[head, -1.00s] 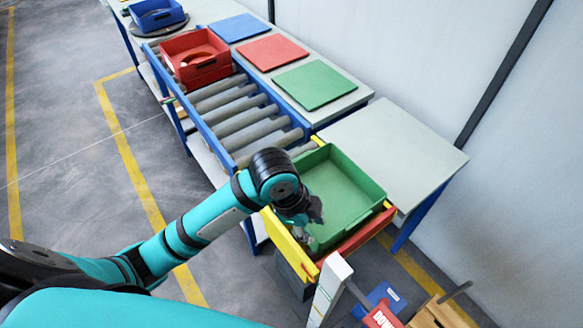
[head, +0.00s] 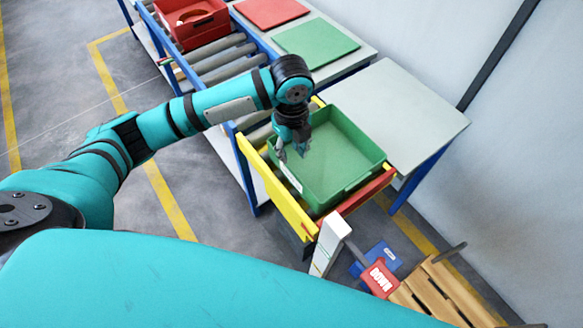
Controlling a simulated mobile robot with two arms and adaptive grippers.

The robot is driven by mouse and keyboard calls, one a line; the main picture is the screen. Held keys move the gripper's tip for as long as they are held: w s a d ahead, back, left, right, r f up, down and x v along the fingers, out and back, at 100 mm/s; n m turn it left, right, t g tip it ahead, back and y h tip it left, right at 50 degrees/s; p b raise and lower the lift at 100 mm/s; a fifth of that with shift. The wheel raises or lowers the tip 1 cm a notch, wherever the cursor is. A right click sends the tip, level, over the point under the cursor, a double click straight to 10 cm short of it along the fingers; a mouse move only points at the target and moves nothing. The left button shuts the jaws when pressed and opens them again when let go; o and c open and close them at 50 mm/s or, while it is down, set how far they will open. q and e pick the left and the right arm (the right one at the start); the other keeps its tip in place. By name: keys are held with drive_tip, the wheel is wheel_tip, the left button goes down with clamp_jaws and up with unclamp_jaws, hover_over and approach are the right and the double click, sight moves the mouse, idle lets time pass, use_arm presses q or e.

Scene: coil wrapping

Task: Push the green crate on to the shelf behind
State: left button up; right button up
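The green crate (head: 345,158) is an open, empty tray. It sits within a frame with a yellow side rail (head: 277,190) and a red front bar (head: 366,191), at the end of the roller conveyor. A bare grey-green shelf top (head: 400,115) lies behind the crate, toward the wall. My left gripper (head: 292,152) points down over the crate's near left wall. Its fingertips look apart with nothing between them. Whether they touch the wall I cannot tell. My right gripper is not in view.
Rollers (head: 228,62) run up to the left, with a red crate (head: 190,20) on them. Red (head: 270,10) and green (head: 316,48) mats lie on the back table. A white post (head: 329,244), a red "DOWN" sign (head: 379,277) and a wooden pallet (head: 445,292) stand in front.

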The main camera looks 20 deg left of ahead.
sight(292, 173)
use_arm(q)
wheel_tip(292, 173, down, 11)
drive_tip(key=shift+r+p, duration=0.1)
drive_tip(key=shift+p, duration=0.3)
drive_tip(key=shift+c, duration=0.2)
clamp_jaws()
drive_tip(key=shift+r, duration=0.1)
